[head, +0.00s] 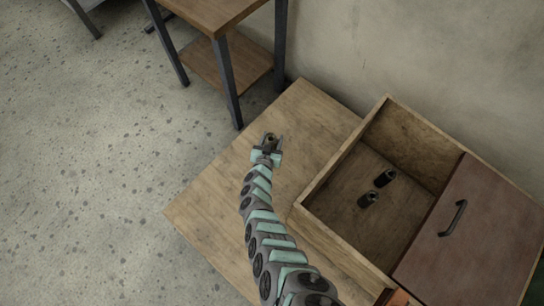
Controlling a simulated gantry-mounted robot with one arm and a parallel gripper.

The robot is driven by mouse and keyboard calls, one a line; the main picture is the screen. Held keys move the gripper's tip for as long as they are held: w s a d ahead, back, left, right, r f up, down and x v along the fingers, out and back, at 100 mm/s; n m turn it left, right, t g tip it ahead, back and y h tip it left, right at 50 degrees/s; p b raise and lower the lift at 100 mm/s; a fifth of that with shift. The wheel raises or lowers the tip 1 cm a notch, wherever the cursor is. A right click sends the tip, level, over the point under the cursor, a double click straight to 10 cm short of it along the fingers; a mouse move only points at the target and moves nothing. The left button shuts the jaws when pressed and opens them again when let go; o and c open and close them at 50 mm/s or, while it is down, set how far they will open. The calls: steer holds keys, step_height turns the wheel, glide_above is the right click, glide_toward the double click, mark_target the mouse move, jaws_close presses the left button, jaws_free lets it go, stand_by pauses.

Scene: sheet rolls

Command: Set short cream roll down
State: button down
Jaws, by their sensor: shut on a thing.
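My gripper (268,144) is above the bare wooden top, left of the open wooden box. It is shut on a small roll (270,138), taken as the short cream roll. Only a small end of it shows between the fingers, so its colour and length are hard to tell. Whether the roll touches the wood below cannot be told from this view.
The open box (331,166) holds two short dark rolls (384,178) (368,200). A brown panel with a black handle (453,218) covers its right part. The wooden top (215,205) is clear around my gripper. A dark-legged table (205,12) stands behind.

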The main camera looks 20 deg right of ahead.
step_height(320, 180, down, 14)
steer(key=b, duration=1.2)
steer(key=shift+f, duration=0.15)
steer(key=shift+w, duration=0.1)
steer(key=c, duration=0.7)
jaws_free()
steer(key=shift+o, duration=0.2)
